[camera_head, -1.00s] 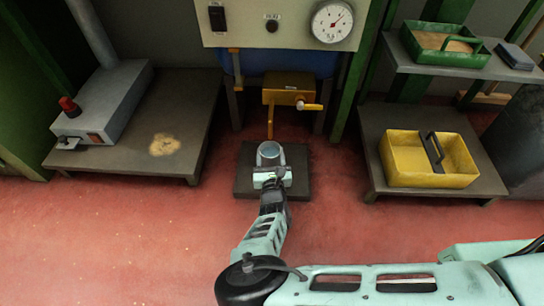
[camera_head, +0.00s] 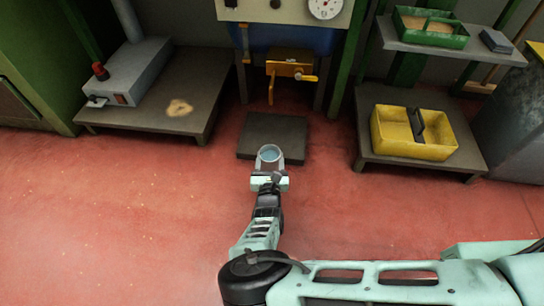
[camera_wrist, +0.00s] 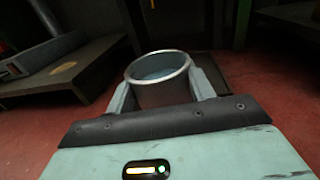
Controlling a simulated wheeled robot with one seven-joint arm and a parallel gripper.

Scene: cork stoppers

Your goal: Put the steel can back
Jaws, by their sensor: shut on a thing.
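The steel can (camera_head: 269,154) is a small open-topped cylinder, seen from above with a bluish inside. It also shows upright in the wrist view (camera_wrist: 160,92), with a bright rim and what looks like bluish liquid inside. My gripper (camera_head: 270,165) is shut on the can, one finger on each side; it also shows in the wrist view (camera_wrist: 163,95). The can is just in front of the dark square plate (camera_head: 278,132) on the floor, overlapping its near edge in the picture. The can's underside is hidden.
A yellow spigot (camera_head: 290,69) hangs from the machine behind the plate. A low bench (camera_head: 190,122) with a grey device (camera_head: 140,72) stands left. A low shelf (camera_head: 372,155) with a yellow tray (camera_head: 385,142) stands right. The red floor in front is open.

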